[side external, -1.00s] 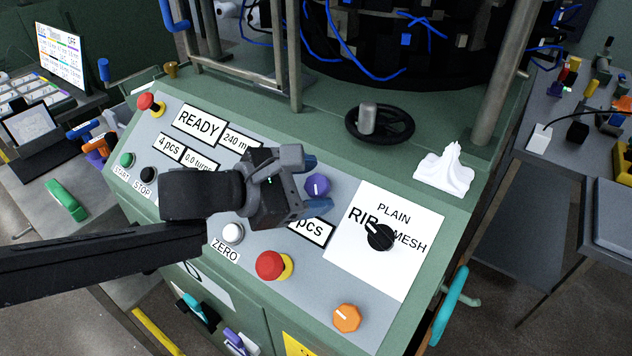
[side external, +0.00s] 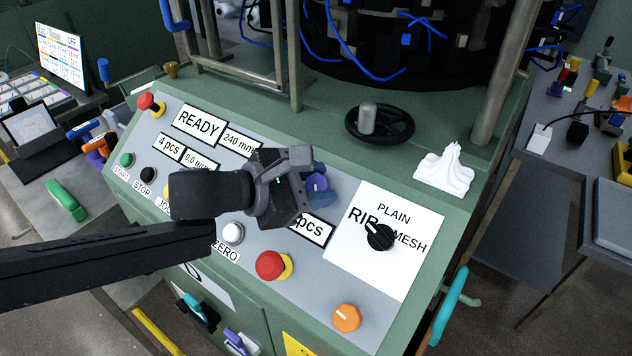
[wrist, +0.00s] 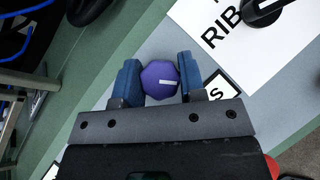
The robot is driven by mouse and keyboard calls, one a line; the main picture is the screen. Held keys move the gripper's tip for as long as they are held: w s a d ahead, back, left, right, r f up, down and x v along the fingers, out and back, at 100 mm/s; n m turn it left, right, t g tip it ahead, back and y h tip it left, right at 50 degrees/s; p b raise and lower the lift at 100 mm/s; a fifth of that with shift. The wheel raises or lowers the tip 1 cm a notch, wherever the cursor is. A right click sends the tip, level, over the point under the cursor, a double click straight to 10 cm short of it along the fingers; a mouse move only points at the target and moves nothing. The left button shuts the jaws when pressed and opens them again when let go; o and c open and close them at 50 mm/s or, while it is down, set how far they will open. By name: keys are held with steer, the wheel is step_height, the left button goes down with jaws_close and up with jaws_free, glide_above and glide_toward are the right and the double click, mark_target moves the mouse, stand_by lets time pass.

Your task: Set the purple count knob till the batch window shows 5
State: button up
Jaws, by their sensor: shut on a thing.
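The purple count knob (side external: 317,183) is on the sloped grey panel, partly hidden by my gripper. In the wrist view the knob (wrist: 160,80) shows a white pointer line and sits between my gripper's two blue fingers (wrist: 159,85). My gripper (side external: 319,184) is shut on it in the side view. A window ending in "pcs" (side external: 312,229) lies just below my gripper, its digit mostly covered by it. Another window (side external: 170,146) at the upper left reads 4 pcs. I cannot tell which is the batch window.
A black selector (side external: 380,237) on a white RIB/PLAIN/MESH plate (side external: 350,265) stands right of the knob. A red button (side external: 270,265), a white ZERO button (side external: 233,233) and an orange knob (side external: 346,318) lie below. A black handwheel (side external: 380,124) and white cloth (side external: 444,170) are above.

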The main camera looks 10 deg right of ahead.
steer(key=shift+m, duration=0.3)
steer(key=m+g, duration=0.2)
steer(key=m, duration=0.1)
steer(key=shift+m+g, duration=0.3)
steer(key=shift+m+g+y, duration=0.8)
steer(key=shift+m+g, duration=0.3)
steer(key=shift+m, duration=0.8)
steer(key=shift+s, duration=0.1)
steer(key=o, duration=0.9)
